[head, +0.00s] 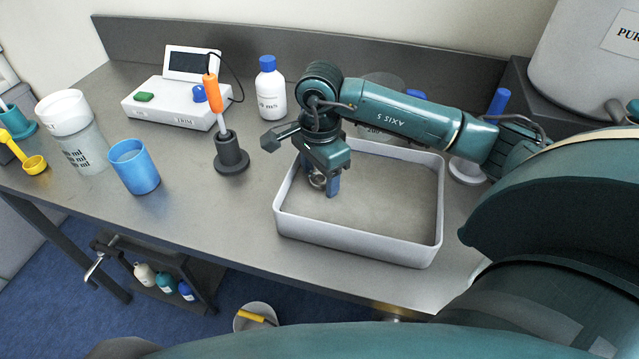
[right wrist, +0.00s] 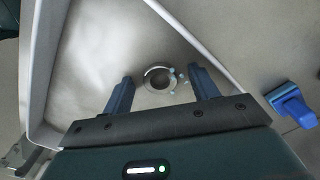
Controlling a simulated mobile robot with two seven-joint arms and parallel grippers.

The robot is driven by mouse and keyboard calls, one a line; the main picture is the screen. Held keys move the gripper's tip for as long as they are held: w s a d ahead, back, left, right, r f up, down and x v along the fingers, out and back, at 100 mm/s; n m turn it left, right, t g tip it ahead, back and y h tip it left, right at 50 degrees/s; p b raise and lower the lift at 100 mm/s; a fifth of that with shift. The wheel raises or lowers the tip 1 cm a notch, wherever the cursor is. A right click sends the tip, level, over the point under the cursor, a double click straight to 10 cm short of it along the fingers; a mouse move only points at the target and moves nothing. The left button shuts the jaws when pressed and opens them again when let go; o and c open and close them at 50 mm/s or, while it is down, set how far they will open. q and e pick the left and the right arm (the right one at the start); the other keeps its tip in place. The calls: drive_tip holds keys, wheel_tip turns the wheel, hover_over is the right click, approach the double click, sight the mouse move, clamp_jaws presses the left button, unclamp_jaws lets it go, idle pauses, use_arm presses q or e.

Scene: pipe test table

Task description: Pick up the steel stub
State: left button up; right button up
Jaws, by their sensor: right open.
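The steel stub (right wrist: 148,82) shows as a short, round, hollow metal piece in the right wrist view. It is inside the grey-white tray (head: 357,250), toward the tray's left side, and shows small beneath my gripper in the head view (head: 318,182). My right gripper (head: 322,178) is over the tray and points down. Its two blue fingers are apart, one on each side of the stub in the right wrist view (right wrist: 160,74). I cannot tell whether they touch it. My left gripper is not in view.
The tray's walls (right wrist: 40,70) stand close around my right gripper. Left of the tray are an orange-handled tool in a dark stand (head: 230,155), a blue cup (head: 134,168) and a blue-capped bottle (head: 271,92). A blue-handled item (head: 495,105) stands behind the tray's right side.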

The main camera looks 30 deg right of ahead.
drive_tip(key=shift+f, duration=0.5)
drive_tip(key=c, duration=1.2)
drive_tip(key=shift+o, duration=0.2)
